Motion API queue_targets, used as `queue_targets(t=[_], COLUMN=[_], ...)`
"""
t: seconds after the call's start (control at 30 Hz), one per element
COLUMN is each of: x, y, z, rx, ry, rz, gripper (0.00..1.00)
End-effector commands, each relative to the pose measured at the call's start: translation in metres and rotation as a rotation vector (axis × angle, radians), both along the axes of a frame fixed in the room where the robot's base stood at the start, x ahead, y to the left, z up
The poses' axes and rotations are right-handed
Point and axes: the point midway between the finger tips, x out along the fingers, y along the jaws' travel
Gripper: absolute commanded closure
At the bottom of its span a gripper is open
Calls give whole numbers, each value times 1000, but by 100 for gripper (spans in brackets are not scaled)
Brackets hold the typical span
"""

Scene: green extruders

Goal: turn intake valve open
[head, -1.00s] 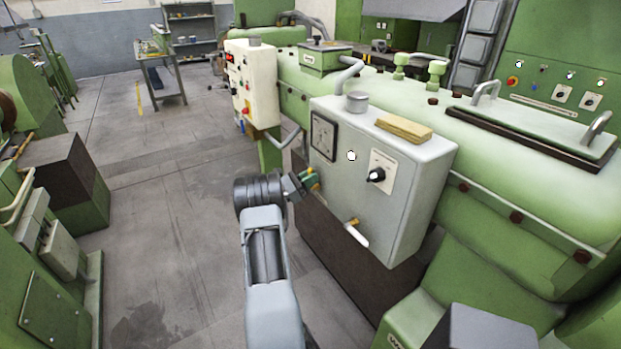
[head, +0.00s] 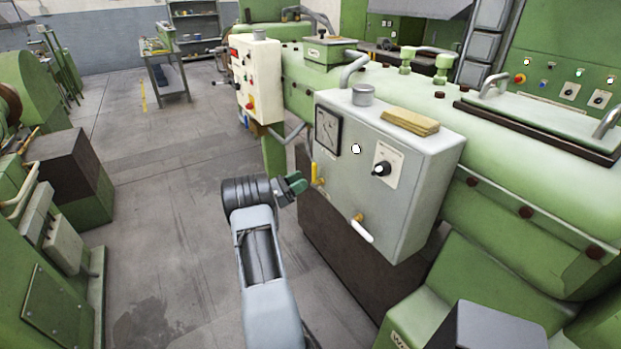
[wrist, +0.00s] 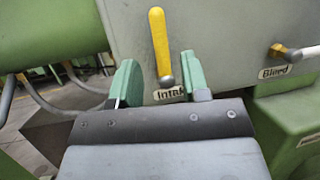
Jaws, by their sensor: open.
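The intake valve has a yellow lever (head: 316,173) low on the left of the grey box's front face. In the wrist view the lever (wrist: 160,42) stands nearly upright, its pivot at the bottom above a partly hidden label reading "Intak". My gripper (head: 297,184) is just left of the lever in the head view, with a small gap. In the wrist view my gripper (wrist: 159,77) has its two green fingers spread and nothing between them. The lever shows beyond and above the gap, apart from the fingers.
A cream control panel (head: 257,80) stands behind. Open floor (head: 160,220) lies to the left.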

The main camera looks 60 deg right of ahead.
Motion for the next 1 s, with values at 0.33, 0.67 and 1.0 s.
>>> queue_targets(t=[0.33,0.67,1.0], x=[40,51,51], y=[40,51,51], z=[-26,-30,-30], rx=[1,1,1], ry=[1,1,1], rz=[2,0,0], gripper=[58,58,58])
